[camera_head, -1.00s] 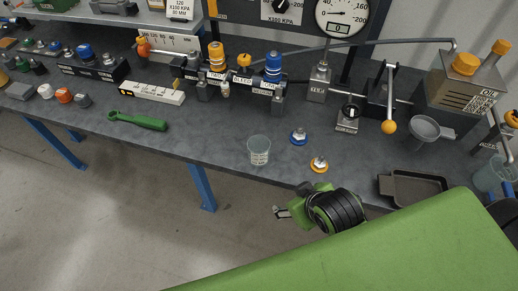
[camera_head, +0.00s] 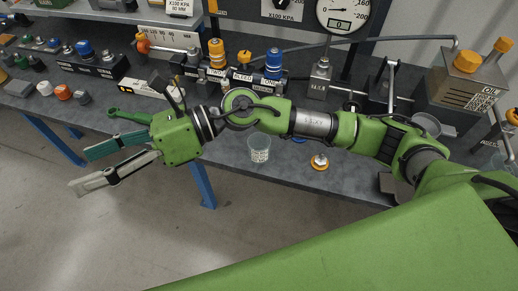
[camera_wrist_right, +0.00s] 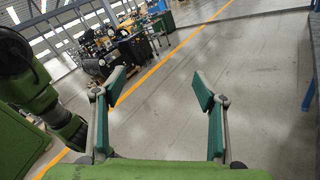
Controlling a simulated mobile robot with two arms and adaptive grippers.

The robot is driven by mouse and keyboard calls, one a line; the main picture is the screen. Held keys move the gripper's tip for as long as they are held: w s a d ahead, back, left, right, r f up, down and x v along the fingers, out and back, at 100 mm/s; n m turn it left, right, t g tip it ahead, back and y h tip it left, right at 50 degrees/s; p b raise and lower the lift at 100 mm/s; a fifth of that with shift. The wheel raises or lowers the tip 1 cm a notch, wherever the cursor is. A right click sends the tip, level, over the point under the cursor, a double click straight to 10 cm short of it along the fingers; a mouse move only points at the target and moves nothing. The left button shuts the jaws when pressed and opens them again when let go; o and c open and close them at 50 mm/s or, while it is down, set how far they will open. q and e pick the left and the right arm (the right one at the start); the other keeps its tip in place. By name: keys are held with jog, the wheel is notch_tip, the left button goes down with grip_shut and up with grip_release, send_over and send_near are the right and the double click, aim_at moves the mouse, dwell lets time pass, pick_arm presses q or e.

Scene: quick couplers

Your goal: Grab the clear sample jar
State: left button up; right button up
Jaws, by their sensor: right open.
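The clear sample jar (camera_head: 259,150) stands upright near the front edge of the grey bench, with a white printed label on its side. The arm of my right gripper reaches across the bench just behind and above the jar in the head view. My right gripper (camera_head: 98,168) is open and empty, out to the left of the jar and past the bench's front edge, pointing left. In the right wrist view its two green-padded fingers (camera_wrist_right: 160,95) are spread with only floor between them; the jar is not in that view. My left gripper is not in view.
A blue-based coupler partly shows behind my arm, and an orange-based coupler (camera_head: 319,162) sits right of the jar. A green wrench-like tool (camera_head: 128,116) lies left, partly behind the gripper. A manifold with orange and blue couplers (camera_head: 273,64) stands behind. Floor in front is clear.

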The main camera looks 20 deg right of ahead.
jog(key=d+f+n+h, duration=0.3)
jog(key=f+h, duration=0.1)
jog(key=f, duration=0.3)
jog(key=n+t+h+p, duration=0.2)
jog(key=n+h+p, duration=0.15)
jog(key=h, duration=0.95)
send_over(259, 148)
jog(key=s, duration=0.3)
jog(key=f, duration=1.1)
jog(key=f+b, duration=0.1)
jog(key=f, duration=0.4)
jog(key=shift+a+f, duration=0.15)
jog(key=shift+a, duration=0.15)
jog(key=shift+f, duration=0.25)
jog(key=f+p, duration=0.2)
jog(key=f, duration=0.1)
jog(key=f+p, duration=0.1)
jog(key=shift+w+f, duration=0.25)
jog(key=shift+f, duration=0.45)
jog(key=shift+c, duration=0.5)
